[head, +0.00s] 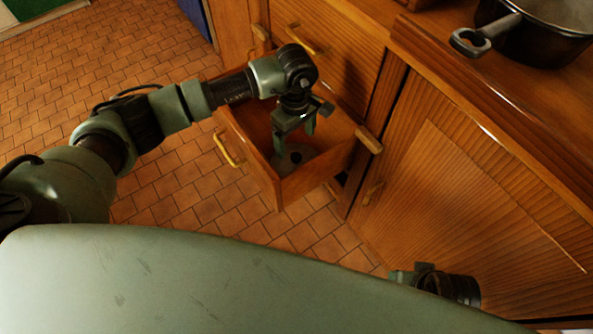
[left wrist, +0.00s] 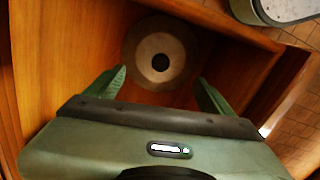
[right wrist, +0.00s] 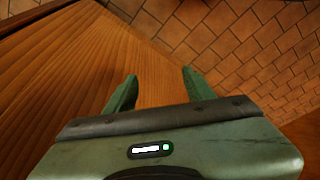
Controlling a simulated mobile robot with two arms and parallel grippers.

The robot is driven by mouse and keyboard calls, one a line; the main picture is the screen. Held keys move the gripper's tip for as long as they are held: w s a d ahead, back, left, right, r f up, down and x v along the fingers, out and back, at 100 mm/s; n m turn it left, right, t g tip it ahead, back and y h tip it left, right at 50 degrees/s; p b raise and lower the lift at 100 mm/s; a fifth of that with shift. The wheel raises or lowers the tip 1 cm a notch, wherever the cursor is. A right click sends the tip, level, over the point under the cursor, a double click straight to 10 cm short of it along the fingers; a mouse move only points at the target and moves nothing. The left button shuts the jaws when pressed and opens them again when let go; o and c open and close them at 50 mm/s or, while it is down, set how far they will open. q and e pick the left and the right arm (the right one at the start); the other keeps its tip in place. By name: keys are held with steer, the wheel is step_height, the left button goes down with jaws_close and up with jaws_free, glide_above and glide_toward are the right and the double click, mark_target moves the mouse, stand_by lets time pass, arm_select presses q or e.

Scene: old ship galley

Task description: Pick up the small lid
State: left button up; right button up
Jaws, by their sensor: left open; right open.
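The small lid (head: 294,158) lies flat on the bottom of an open wooden drawer (head: 262,160). It is round and grey with a dark knob at its middle. In the left wrist view the lid (left wrist: 141,60) lies beyond and between the open fingers of my left gripper (left wrist: 161,85). In the head view my left gripper (head: 293,128) points down into the drawer above the lid, and part of the lid is hidden behind it. My right gripper (right wrist: 160,90) is open and empty beside a wooden cabinet front, low at the right in the head view.
The drawer walls stand close around my left gripper. A black pot (head: 535,35) with a long handle stands on the counter at the upper right. A closed cabinet door (head: 470,190) is at the right. The tiled floor (head: 180,190) is clear.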

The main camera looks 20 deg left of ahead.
mark_target(296, 157)
arm_select(q)
steer(key=shift+f, duration=0.65)
step_height(296, 157, down, 6)
steer(key=shift+s+d+f+b, duration=0.15)
steer(key=shift+f+b, duration=0.1)
steer(key=shift+b, duration=0.45)
steer(key=shift+f, duration=0.35)
arm_select(e)
steer(key=v, duration=0.6)
steer(key=shift+w+r, duration=0.15)
steer(key=shift+w, duration=0.05)
arm_select(q)
steer(key=shift+c, duration=0.3)
arm_select(e)
steer(key=shift+d, duration=0.1)
arm_select(q)
steer(key=shift+s, duration=0.1)
jaws_close()
